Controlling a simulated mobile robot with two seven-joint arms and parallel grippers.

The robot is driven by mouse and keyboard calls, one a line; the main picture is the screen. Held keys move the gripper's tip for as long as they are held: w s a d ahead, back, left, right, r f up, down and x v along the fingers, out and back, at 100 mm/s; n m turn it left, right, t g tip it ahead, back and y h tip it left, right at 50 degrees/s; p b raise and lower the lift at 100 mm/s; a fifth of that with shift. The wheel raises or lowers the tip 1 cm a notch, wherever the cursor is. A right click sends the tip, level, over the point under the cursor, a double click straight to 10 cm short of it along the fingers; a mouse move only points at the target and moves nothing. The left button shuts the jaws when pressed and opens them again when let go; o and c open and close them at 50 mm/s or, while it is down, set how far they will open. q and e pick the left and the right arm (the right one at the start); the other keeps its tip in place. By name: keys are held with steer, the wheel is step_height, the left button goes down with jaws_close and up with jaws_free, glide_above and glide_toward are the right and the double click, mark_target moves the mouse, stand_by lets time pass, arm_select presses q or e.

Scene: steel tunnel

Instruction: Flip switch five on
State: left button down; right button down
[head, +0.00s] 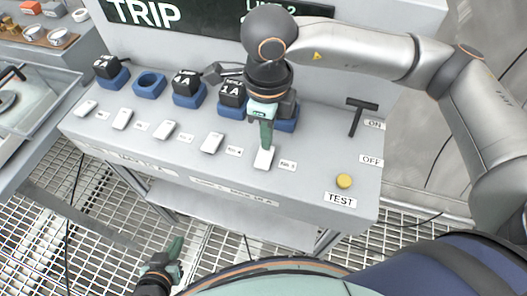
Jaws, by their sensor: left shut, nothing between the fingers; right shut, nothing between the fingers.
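A grey sloped console (325,165) carries a row of white rocker switches, each with a small label on its right. Switch five (264,159) is the rightmost, beside a label (288,165) that seems to read NO.5. My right gripper (266,146) is shut and points down at the upper end of switch five, partly covering it. I cannot tell whether it touches, or which way the switch is tipped. The neighbouring switch (212,143) stands to its left. My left gripper (175,247) is shut and empty, low in front of the console over the grating.
Black 1A blocks (187,82) sit in blue sockets behind the switches; one socket (150,83) is empty. A black T-handle (356,115) stands by the ON label (375,124). A yellow button (344,181) is above the TEST label. A dark TRIP sign (200,18) is behind.

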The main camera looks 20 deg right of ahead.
steer(key=shift+f+b, duration=1.05)
stand_by(0.8)
steer(key=shift+r, duration=0.1)
steer(key=shift+r+p, duration=1.85)
steer(key=shift+r, duration=1.6)
steer(key=shift+r, duration=0.1)
